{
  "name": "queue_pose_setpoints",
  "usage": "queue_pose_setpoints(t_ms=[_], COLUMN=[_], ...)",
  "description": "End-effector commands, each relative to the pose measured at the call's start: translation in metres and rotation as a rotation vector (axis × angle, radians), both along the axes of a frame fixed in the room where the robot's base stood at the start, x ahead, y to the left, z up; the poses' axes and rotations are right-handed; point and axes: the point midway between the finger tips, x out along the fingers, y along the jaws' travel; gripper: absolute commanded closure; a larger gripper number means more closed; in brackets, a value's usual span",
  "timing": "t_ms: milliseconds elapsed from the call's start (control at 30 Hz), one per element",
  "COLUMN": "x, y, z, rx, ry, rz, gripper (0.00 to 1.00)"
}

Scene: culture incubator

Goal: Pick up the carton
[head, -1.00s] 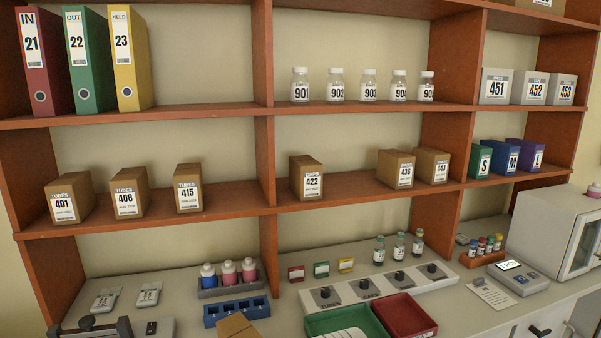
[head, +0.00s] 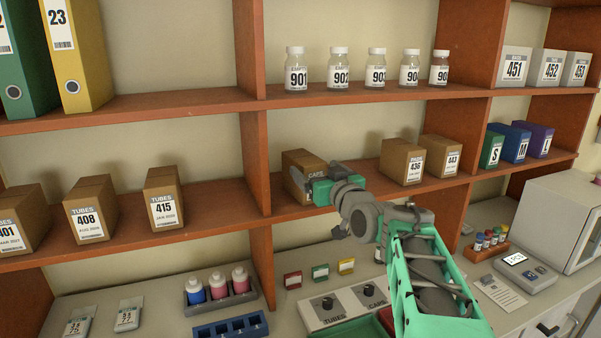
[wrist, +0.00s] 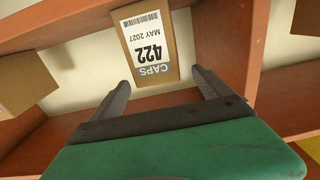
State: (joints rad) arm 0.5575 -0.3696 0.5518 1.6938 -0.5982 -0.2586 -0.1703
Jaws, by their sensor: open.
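The brown carton labelled CAPS 422 (head: 302,165) stands on the middle shelf, its label mostly covered by my gripper (head: 322,190) in the head view. In the wrist view my open gripper (wrist: 160,78) points at this carton (wrist: 150,45), whose label looks upside down. The two fingers are spread to either side of its near end, with nothing held. Whether they touch the carton cannot be told. Similar cartons stand on the same shelf: 401 (head: 22,222), 408 (head: 92,208), 415 (head: 163,198), 436 (head: 402,161) and 443 (head: 441,155).
A shelf divider (head: 256,155) rises left of carton 422. Bottles (head: 297,75) line the shelf above. The counter below holds a rack of coloured bottles (head: 220,289), a blue rack (head: 231,327) and a labelled white strip (head: 348,306). The shelf between 415 and the divider is clear.

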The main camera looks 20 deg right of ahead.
Motion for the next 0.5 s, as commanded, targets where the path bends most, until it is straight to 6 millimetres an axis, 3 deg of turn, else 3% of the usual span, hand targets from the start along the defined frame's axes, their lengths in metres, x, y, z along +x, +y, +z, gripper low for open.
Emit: queue_pose_setpoints(t_ms=[500], x=[0.075], y=[0.011], z=[-0.003], rx=[0.001], ry=[0.004], rz=[0.007], gripper=[0.11])
